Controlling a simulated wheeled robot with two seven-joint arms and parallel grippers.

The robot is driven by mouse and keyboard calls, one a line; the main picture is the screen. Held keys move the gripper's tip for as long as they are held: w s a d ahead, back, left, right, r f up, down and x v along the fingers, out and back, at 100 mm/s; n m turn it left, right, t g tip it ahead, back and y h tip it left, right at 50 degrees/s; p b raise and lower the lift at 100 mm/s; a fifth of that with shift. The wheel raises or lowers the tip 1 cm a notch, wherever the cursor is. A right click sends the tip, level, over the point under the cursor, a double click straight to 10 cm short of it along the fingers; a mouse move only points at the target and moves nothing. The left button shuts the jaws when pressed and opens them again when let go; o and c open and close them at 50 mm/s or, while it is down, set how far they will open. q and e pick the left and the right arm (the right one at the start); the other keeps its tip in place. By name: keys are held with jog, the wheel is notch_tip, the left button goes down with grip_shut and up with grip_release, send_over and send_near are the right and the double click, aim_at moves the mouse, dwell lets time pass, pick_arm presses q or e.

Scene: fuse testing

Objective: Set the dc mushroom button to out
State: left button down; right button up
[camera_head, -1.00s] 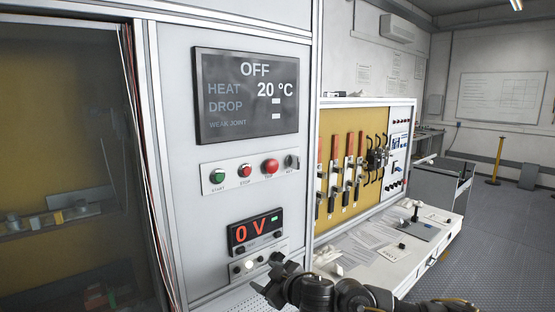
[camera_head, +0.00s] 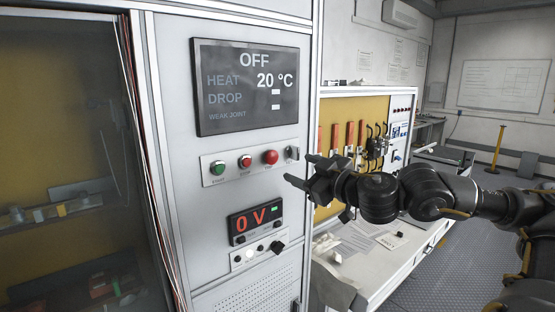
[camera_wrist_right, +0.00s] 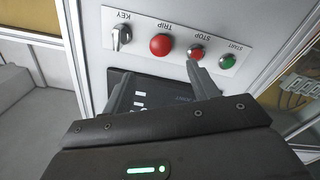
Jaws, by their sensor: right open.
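A red mushroom button (camera_head: 270,157) labelled TRIP sits on the white control strip (camera_head: 232,157) below the big display. It also shows in the right wrist view (camera_wrist_right: 161,45), where the strip appears upside down. I cannot tell whether the button is in or out. My right gripper (camera_head: 300,170) is open and empty, to the right of the button and slightly lower in the head view. In the right wrist view its fingers (camera_wrist_right: 157,80) reach toward the strip, one near the red STOP button (camera_wrist_right: 196,52), with no clear contact. My left gripper is not in view.
Beside the mushroom button are a key switch (camera_head: 292,153), the STOP button and a green START button (camera_head: 217,168). A display (camera_head: 253,87) reads OFF and 20 °C; a meter (camera_head: 256,219) reads 0 V. A workbench (camera_head: 375,279) with papers stands to the right.

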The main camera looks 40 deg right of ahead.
aim_at(274, 158)
jog(key=w+p, duration=0.2)
jog(key=w, duration=0.6)
jog(key=shift+w+r+p, duration=0.1)
jog(key=shift+w+p, duration=0.15)
jog(key=shift+p, duration=0.1)
jog(key=shift+w, duration=0.75)
